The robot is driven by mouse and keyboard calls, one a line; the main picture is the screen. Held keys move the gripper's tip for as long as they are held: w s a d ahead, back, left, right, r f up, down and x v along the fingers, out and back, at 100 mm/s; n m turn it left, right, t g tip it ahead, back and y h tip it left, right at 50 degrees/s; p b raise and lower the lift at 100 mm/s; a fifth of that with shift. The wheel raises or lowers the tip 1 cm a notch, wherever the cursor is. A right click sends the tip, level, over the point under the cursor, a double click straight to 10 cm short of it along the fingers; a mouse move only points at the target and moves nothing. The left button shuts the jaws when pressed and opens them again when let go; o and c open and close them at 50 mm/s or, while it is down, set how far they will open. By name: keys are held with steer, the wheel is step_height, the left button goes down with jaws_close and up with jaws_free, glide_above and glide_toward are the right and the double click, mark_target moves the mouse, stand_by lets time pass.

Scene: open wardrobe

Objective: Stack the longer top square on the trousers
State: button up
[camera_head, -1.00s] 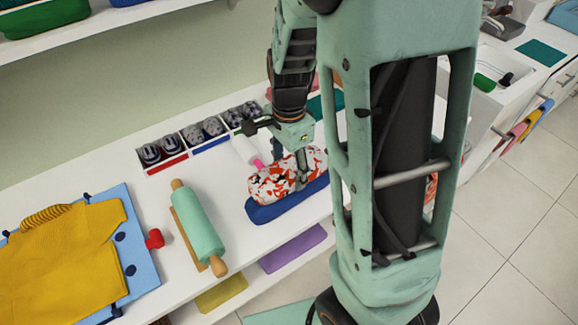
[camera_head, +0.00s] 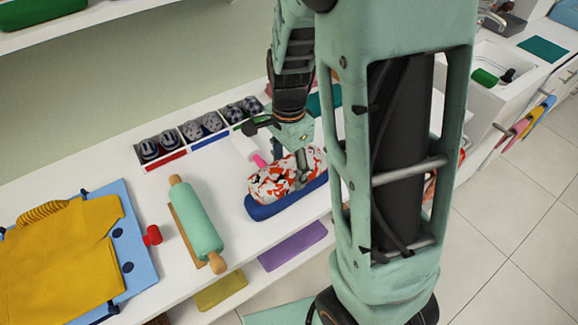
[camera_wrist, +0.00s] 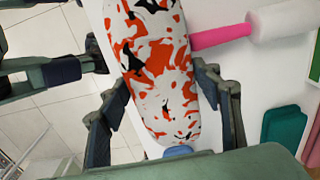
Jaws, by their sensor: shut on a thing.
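A rounded, folded bundle with a white, orange-red and black pattern (camera_head: 270,186), which looks like the longer top, lies lengthwise over a blue folded piece (camera_head: 268,212) on the white counter. The blue piece may be the trousers; I cannot tell for certain. My gripper (camera_head: 302,172) points down at the bundle's right part, with its fingers shut on its sides. In the wrist view my gripper (camera_wrist: 166,112) straddles the patterned bundle (camera_wrist: 155,65), one finger along each side. A bit of blue (camera_wrist: 178,151) shows below its end. Whether the bundle rests fully on the blue piece is hidden.
A green rolling pin (camera_head: 195,220) lies left of the bundle. A yellow garment (camera_head: 60,250) is spread on a blue board (camera_head: 138,262). Trays of rolled dark items (camera_head: 172,146) and a white roller with a pink handle (camera_wrist: 222,35) lie near. My column blocks the right.

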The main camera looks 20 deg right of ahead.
mark_target(289, 167)
steer(key=shift+f, duration=0.1)
steer(key=o, duration=0.9)
steer(key=shift+c, duration=0.3)
step_height(289, 167, up, 9)
steer(key=p, duration=0.8)
